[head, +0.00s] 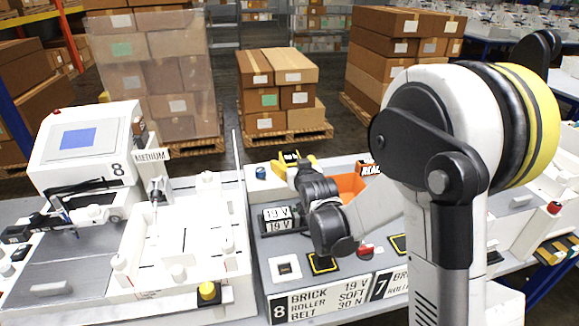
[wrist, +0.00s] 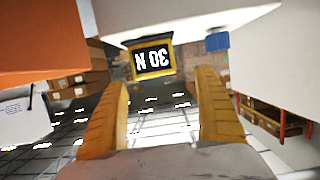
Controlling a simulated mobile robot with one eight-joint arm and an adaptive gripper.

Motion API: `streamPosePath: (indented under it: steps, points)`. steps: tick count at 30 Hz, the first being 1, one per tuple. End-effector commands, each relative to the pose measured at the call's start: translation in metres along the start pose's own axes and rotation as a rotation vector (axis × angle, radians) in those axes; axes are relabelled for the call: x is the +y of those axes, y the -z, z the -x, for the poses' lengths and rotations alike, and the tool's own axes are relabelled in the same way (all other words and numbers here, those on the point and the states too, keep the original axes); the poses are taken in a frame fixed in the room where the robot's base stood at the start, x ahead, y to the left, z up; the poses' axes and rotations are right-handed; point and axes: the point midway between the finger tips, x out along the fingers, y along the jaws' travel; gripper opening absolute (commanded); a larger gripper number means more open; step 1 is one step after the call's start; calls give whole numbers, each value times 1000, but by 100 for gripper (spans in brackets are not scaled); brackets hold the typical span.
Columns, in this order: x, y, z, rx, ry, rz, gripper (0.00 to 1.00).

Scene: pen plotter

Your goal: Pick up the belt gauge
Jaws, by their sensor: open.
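The belt gauge (wrist: 152,58) shows in the wrist view as a small dark display in a yellow frame, with "30 N" upside down. It lies just beyond my fingertips, a little left of the middle between them. My gripper (wrist: 163,80) is open, its two yellow fingers apart with nothing held between them. In the head view my gripper (head: 292,163) is at the far edge of the station 8 bench, and the small black gauge face (head: 290,157) shows by its yellow fingers. My arm and wrist hide part of this area.
An orange bin (head: 350,187) stands right of my gripper, partly behind my arm. A blue cap (head: 261,172) is to the left. A "19 V" display (head: 277,219) sits nearer. The white plotter (head: 85,150) is at the left. Stacked cartons (head: 278,85) stand beyond the bench.

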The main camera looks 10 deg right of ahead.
Motion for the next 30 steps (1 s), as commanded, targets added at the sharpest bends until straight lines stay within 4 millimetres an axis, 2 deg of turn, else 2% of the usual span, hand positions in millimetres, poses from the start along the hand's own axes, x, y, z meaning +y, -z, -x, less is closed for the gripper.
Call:
streamPosePath:
  steps: [5, 13, 20, 21, 27, 30]
  points:
    - [2, -3, -15, 0, -1, 0, 81]
    - [7, -10, -54, -1, -1, 0, 81]
    - [6, -7, -59, -1, 0, 0, 81]
    - [6, -7, -59, -1, 0, 0, 79]
    - [6, -7, -59, -1, 0, 0, 18]
    - [6, -7, -59, -1, 0, 0, 16]
